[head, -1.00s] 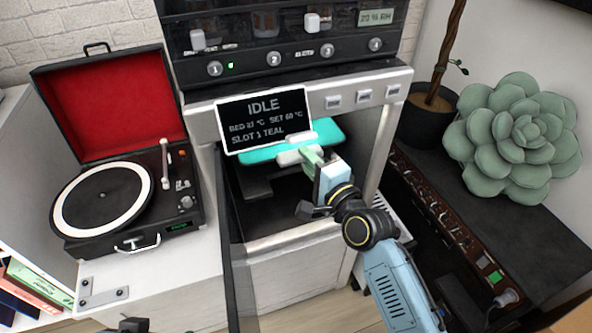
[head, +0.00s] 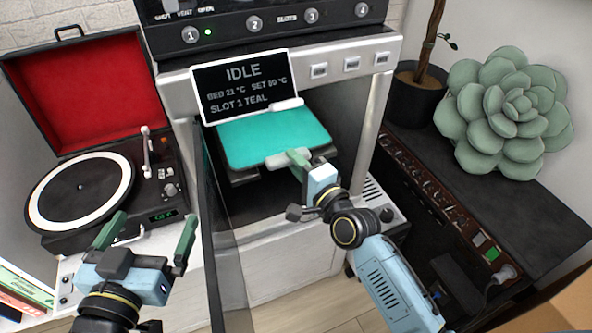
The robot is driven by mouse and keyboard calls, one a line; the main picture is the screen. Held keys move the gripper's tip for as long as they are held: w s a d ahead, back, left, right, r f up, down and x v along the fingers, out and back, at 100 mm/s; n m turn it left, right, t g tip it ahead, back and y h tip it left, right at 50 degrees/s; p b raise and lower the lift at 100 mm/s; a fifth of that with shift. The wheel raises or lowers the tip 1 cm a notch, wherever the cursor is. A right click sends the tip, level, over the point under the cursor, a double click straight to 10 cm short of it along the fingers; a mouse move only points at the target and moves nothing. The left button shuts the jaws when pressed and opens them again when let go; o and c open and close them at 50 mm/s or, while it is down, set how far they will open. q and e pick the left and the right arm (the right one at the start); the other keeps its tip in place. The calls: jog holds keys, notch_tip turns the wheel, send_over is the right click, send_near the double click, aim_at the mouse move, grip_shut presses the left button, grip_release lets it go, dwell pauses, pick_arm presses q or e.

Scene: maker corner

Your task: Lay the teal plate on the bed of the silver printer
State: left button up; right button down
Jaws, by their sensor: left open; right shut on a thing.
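The teal plate (head: 272,136) is inside the open front of the silver printer (head: 392,52), roughly level. My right gripper (head: 299,160) is shut on the light tab at the plate's front edge. A dark and grey part that looks like the bed (head: 245,176) shows just under the plate's front edge. Whether the plate touches it I cannot tell; most of the bed is hidden by the plate. My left gripper (head: 152,232) is open and empty, in front of the record player at the lower left.
The printer's dark glass door (head: 222,235) stands open toward me, between my two grippers. A record player (head: 150,198) with its red-lined lid up is at the left. A succulent (head: 512,115) and a potted trunk (head: 412,95) stand right. The printer's screen (head: 240,85) reads IDLE.

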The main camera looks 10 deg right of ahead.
pick_arm(q)
jog(key=r+t, duration=0.1)
jog(key=r, duration=0.1)
jog(key=r+t, duration=0.1)
jog(key=shift+d+r+t+h+b, duration=0.25)
jog(key=shift+d+t+h+b, duration=0.05)
jog(key=shift+d+h, duration=0.1)
pick_arm(e)
jog(key=shift+f, duration=0.6)
jog(key=c, duration=1.8)
grip_release()
jog(key=shift+f, duration=0.2)
jog(key=o, duration=0.5)
pick_arm(q)
jog(key=shift+r, duration=0.1)
pick_arm(e)
jog(key=shift+r, duration=0.1)
